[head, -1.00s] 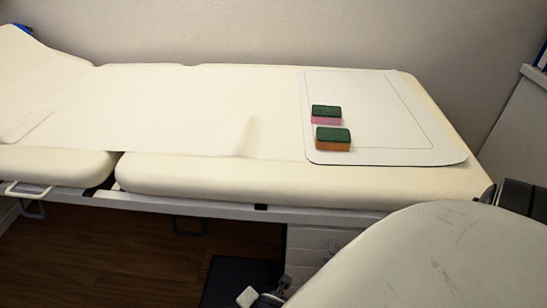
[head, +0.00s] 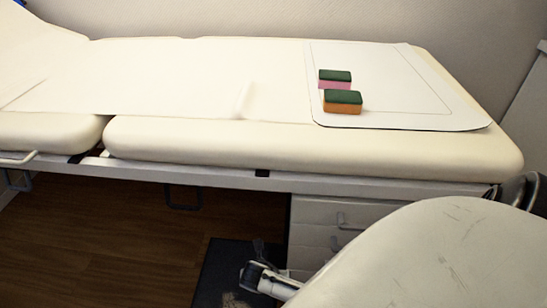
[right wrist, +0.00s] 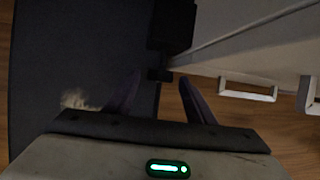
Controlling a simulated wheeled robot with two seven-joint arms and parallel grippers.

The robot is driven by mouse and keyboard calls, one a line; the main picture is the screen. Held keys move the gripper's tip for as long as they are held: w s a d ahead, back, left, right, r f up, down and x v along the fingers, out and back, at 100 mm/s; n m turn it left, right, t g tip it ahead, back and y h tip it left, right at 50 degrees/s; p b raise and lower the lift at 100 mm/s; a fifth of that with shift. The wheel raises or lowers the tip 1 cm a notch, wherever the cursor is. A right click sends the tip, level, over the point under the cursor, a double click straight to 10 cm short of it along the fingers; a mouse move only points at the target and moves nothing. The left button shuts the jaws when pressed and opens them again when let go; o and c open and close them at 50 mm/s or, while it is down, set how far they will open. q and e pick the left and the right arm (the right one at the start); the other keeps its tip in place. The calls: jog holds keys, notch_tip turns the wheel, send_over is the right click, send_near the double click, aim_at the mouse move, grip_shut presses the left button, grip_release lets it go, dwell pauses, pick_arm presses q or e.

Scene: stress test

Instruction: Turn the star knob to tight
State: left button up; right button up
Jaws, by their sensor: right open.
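I cannot make out a star knob in either view. My right gripper (right wrist: 160,80) is open and empty in the right wrist view, its two dark fingers pointing down past the side of a white drawer cabinet. A dark block (right wrist: 172,25) with a small dark part under it shows just beyond the fingertips; it is too dark to tell what it is. My left gripper is not in view.
A padded cream couch (head: 300,150) crosses the head view. On its right, a white board (head: 400,75) carries a pink-and-green sponge (head: 335,79) and an orange-and-green sponge (head: 343,102). The cabinet (head: 315,215) stands below, beside a dark floor mat (head: 225,270).

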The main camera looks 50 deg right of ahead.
jog(key=shift+w+d+f, duration=0.1)
jog(key=shift+d+f, duration=0.1)
jog(key=shift+f, duration=0.35)
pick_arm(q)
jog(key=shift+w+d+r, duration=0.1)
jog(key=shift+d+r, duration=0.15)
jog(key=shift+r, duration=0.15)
